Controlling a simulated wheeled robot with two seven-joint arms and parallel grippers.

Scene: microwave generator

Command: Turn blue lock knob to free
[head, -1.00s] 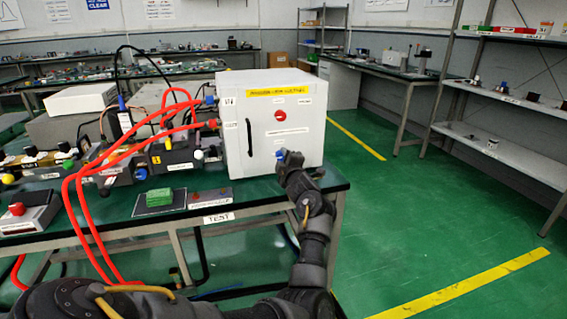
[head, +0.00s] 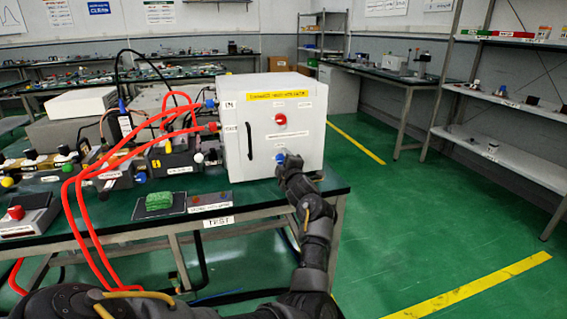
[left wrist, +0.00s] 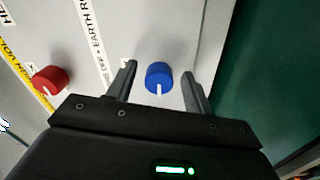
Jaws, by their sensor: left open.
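The blue lock knob (left wrist: 159,76) is on the front panel of the white box (head: 262,160). It has a white pointer line toward the gripper side in the left wrist view. In the head view the knob (head: 280,158) shows just beside my gripper's tip. My left gripper (left wrist: 159,84) is open, with one finger on each side of the knob; I cannot tell whether either finger touches it. In the head view my left gripper (head: 291,162) is in front of the panel's lower right. My right gripper is not in view.
A red knob (left wrist: 49,80) sits on the same panel, and shows above the blue one in the head view (head: 280,119). A black handle (head: 249,141) is on the panel's left. Red cables (head: 75,215) hang at the left. Green floor lies open to the right.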

